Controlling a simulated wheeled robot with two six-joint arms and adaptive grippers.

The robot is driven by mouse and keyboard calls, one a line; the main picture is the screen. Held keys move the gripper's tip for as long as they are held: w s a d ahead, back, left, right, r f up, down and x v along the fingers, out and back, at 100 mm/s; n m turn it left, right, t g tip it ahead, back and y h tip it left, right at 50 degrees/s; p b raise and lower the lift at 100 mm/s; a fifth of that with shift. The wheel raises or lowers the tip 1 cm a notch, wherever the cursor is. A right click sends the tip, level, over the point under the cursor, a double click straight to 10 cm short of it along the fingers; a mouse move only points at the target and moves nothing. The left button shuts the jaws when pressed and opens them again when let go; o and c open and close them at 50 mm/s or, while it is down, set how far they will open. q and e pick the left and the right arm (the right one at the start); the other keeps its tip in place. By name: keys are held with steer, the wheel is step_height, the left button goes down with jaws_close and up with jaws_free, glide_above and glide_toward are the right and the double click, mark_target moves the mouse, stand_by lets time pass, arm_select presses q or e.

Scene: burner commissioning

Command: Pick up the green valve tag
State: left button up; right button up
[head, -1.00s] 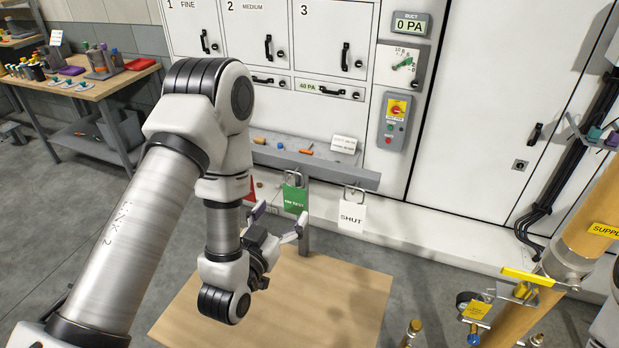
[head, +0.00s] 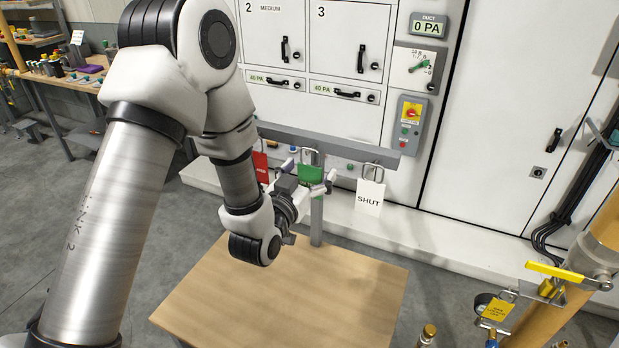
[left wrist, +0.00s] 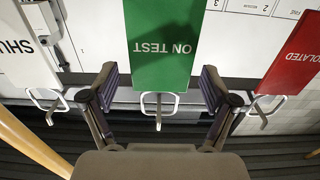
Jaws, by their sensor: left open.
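The green valve tag (head: 310,174) reads "ON TEST" and hangs by its shackle from the grey rail, between a red tag (head: 260,167) and a white "SHUT" tag (head: 369,198). My left gripper (head: 312,180) is open in front of it and partly covers it in the head view. In the left wrist view the picture is upside down. There the green tag (left wrist: 163,45) lies between the two open fingers of the gripper (left wrist: 160,86), with a gap on both sides. My right gripper is not in view.
The red tag (left wrist: 298,52) and white tag (left wrist: 20,48) hang close on either side. A wooden table (head: 290,300) stands below the rail. The white cabinet (head: 349,40) is behind. A yellow-handled valve (head: 555,272) on a pipe is at right.

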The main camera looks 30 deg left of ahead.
arm_select(q)
steer(key=shift+w+a+f, duration=0.1)
steer(key=shift+w+f, duration=0.15)
steer(key=shift+w, duration=0.1)
steer(key=shift+s+r, duration=0.15)
steer(key=shift+s, duration=0.05)
steer(key=c, duration=0.9)
steer(key=shift+c, duration=0.2)
steer(key=shift+w, duration=0.15)
